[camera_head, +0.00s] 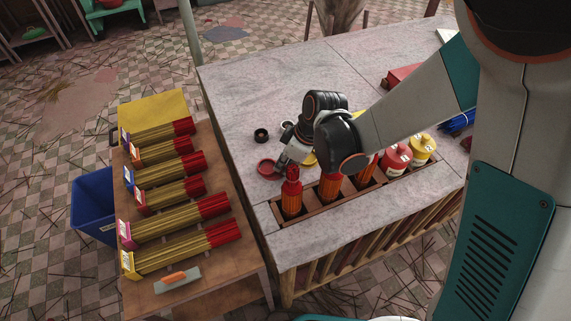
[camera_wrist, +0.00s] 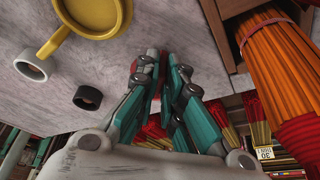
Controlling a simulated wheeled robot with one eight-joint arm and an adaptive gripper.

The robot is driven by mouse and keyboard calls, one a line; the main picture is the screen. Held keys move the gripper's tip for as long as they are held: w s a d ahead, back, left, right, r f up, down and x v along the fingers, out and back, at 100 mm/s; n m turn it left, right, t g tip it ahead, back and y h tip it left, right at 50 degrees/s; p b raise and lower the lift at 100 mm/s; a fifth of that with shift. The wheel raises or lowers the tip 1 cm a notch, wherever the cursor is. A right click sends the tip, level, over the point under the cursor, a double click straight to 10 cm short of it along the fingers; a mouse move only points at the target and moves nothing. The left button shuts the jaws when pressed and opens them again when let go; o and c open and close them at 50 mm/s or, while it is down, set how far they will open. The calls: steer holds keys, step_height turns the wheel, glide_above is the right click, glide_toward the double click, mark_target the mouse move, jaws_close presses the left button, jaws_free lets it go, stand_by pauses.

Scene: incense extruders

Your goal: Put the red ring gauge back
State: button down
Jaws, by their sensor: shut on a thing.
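The red ring gauge (camera_head: 267,167) is at the left end of the grey stone tabletop in the head view, its round opening facing up. My gripper (camera_head: 282,160) is at its right side, shut on it. In the wrist view only a small red part (camera_wrist: 152,58) shows between the fingertips of my gripper (camera_wrist: 159,68); the fingers hide the rest. The gauge is very near the tabletop; I cannot tell whether it touches. A yellow ring gauge with a handle (camera_wrist: 53,42) lies beside my gripper, mostly hidden behind it in the head view.
A black ring (camera_head: 261,135) and a pale ring (camera_head: 287,125) lie on the tabletop behind my gripper. A wooden rack (camera_head: 318,203) with orange stick bundles and red and yellow jars is along the front. A side table (camera_head: 205,276) with incense bundles stands left.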

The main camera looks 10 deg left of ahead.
steer(key=c, duration=1.7)
jaws_free()
steer(key=shift+f, duration=0.15)
steer(key=p+v, duration=0.4)
steer(key=v, duration=0.8)
steer(key=shift+s, duration=0.2)
